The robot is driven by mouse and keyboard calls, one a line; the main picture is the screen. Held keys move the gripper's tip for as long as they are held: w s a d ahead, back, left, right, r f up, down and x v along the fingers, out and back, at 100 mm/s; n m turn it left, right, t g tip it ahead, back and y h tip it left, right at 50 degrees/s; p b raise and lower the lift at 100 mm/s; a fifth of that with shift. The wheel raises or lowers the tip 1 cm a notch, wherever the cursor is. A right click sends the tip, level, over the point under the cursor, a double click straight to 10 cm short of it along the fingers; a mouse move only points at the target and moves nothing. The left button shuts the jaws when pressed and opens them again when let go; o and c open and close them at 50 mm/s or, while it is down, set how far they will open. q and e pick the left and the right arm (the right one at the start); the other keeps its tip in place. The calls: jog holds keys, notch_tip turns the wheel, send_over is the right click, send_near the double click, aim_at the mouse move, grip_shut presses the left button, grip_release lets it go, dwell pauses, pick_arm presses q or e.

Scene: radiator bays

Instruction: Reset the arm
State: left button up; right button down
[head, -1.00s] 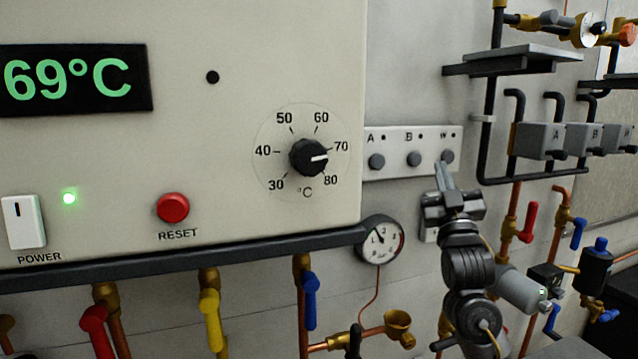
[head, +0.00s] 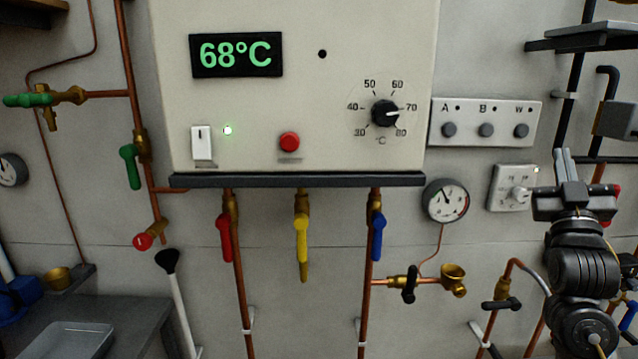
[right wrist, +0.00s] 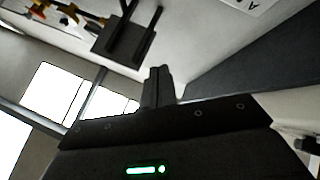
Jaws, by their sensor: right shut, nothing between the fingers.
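My right arm comes up from the lower right in the head view. Its gripper (head: 566,165) points upward, with the fingers together and nothing between them. It is in front of the wall, just right of a small white thermostat box (head: 513,188) and below the A/B/W button panel (head: 486,124). In the right wrist view the closed fingers (right wrist: 158,86) stand at the middle, clear of any object. My left gripper is not in the head view.
The boiler (head: 300,85) reads 68°C, with a dial and a red button (head: 289,142). Pipes with red, yellow and blue valve handles hang below it. A gauge (head: 446,201) is right of them. A grey bench (head: 120,318) with a tray (head: 68,340) is lower left.

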jog(key=w+f+n+g+y, duration=0.1)
jog(key=w+f+g+y, duration=0.3)
jog(key=f, duration=1)
jog(key=w+f+g+h, duration=0.15)
jog(key=w+f, duration=0.55)
jog(key=f, duration=0.7)
jog(key=s+a+f+n+g+y, duration=0.1)
jog(key=s+a+f+g+y, duration=0.15)
jog(key=f, duration=1.45)
jog(key=s+a+f+g+y, duration=0.1)
jog(key=s+f+g, duration=0.3)
jog(key=f, duration=1.2)
jog(key=s+a+f+g+y, duration=0.1)
jog(key=s+a+f+g, duration=0.2)
jog(key=s+f, duration=0.9)
jog(key=s+a+f+g, duration=0.3)
jog(key=s+f, duration=0.6)
jog(key=f, duration=0.4)
jog(key=s+a+f+g, duration=0.2)
jog(key=s+a+f, duration=0.1)
jog(key=s, duration=0.8)
jog(key=s+a+f+g+y, duration=0.1)
jog(key=s+f, duration=0.4)
jog(key=s, duration=0.6)
jog(key=s+a+f+g+y, duration=0.1)
jog(key=s+a+f+g, duration=0.2)
jog(key=s, duration=0.8)
jog(key=shift+s+a+f, duration=0.35)
jog(key=shift+a+f, duration=0.3)
jog(key=shift+a, duration=0.2)
